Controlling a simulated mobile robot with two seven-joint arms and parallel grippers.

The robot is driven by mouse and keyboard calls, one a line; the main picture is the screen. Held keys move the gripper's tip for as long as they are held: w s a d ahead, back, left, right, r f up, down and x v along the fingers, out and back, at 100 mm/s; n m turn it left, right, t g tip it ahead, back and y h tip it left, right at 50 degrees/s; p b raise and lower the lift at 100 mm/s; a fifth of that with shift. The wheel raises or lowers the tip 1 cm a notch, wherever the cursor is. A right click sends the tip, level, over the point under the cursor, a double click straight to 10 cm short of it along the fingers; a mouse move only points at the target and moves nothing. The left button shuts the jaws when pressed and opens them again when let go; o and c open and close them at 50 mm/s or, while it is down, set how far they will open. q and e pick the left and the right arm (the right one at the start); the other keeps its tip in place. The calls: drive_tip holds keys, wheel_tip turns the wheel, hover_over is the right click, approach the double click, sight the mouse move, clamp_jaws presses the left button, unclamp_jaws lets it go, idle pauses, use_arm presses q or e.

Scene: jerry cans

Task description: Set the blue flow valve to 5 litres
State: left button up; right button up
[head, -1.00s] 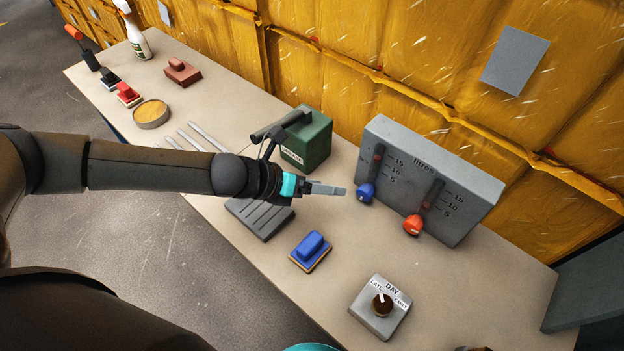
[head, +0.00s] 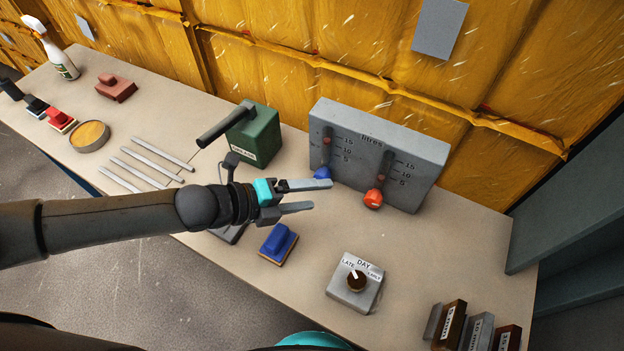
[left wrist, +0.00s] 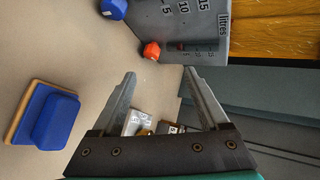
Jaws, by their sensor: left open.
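My left gripper (head: 321,195) is open and empty in front of the panel. Its upper finger overlaps the lower edge of the blue knob in the head view; contact cannot be told. In the left wrist view the knob lies beyond and left of the fingertips, not between them. My right gripper is not in view.
A blue stamp (head: 278,243) and a dial box (head: 355,283) lie in front. Dark blocks (head: 450,325) stand at the front right.

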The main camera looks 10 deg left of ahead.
sight(322, 177)
use_arm(q)
drive_tip(key=s+d+r+n+t+h, duration=0.15)
drive_tip(key=d+n, duration=0.35)
drive_tip(key=n, duration=0.7)
drive_tip(key=s+d+r+n+t+h, duration=0.1)
drive_tip(key=d+r+n+t+h, duration=0.3)
drive_tip(key=n, duration=0.8)
drive_tip(key=s+a+f+n+t+y, duration=0.1)
drive_tip(key=a+f+n+y, duration=0.2)
drive_tip(key=n, duration=0.7)
drive_tip(key=a+f+n+y+b, duration=0.1)
drive_tip(key=a+f+n+y, duration=0.2)
drive_tip(key=n+y, duration=0.3)
drive_tip(key=s+a+f+n+t+y, duration=0.1)
drive_tip(key=f+n+y, duration=0.3)
drive_tip(key=n, duration=1.2)
drive_tip(key=shift+s+a+f+t+y, duration=0.15)
drive_tip(key=shift+a+f+t+y, duration=0.05)
drive_tip(key=shift+a+y, duration=0.2)
drive_tip(key=shift+s+a+f+t+y, duration=0.15)
drive_tip(key=shift+a+f+y, duration=0.1)
drive_tip(key=shift+a, duration=0.25)
drive_tip(key=shift+a+n, duration=0.1)
drive_tip(key=shift+n, duration=0.2)
drive_tip(key=b+x, duration=0.2)
drive_tip(key=x, duration=1.3)
